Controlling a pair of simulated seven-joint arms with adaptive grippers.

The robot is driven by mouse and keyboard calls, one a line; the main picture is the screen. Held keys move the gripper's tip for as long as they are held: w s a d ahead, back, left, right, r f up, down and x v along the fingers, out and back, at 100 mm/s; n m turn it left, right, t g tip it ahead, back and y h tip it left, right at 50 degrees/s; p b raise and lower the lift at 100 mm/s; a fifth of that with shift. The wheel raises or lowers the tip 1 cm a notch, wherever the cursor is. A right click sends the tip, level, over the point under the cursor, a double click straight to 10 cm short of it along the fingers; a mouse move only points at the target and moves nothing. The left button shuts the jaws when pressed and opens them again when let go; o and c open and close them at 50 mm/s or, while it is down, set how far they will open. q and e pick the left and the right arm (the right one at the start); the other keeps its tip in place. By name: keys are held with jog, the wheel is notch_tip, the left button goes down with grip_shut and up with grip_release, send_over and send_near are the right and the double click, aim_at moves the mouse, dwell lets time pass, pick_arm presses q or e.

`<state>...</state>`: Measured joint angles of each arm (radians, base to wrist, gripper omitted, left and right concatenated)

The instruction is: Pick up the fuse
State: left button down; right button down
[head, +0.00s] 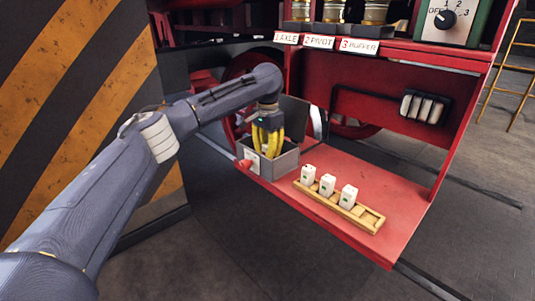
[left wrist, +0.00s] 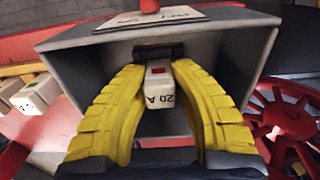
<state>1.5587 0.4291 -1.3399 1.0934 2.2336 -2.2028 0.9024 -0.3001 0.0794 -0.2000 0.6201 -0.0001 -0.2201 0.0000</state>
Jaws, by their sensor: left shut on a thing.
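My left gripper (head: 267,150), with yellow fingers, reaches down into a small open grey box (head: 284,165) on the red shelf. In the left wrist view, its fingers are shut on a white fuse (left wrist: 159,88) with a red mark and the print "20 A". The fuse sits at a dark fitting inside the grey box (left wrist: 245,62); I cannot tell whether it is still seated there. In the head view the box wall and fingers hide this fuse. My right gripper is not in view.
Three white fuses with green marks, including a middle one (head: 326,184), stand in a wooden rack (head: 371,218) right of the box. A black holder (head: 426,107) is on the back wall. A rotary switch (head: 444,20) and labelled jars are above. The red shelf (head: 395,190) is bare at right.

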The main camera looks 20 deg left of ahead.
aim_at(267, 145)
pick_arm(q)
notch_tip(267, 145, up, 20)
dwell(0.9)
dwell(0.6)
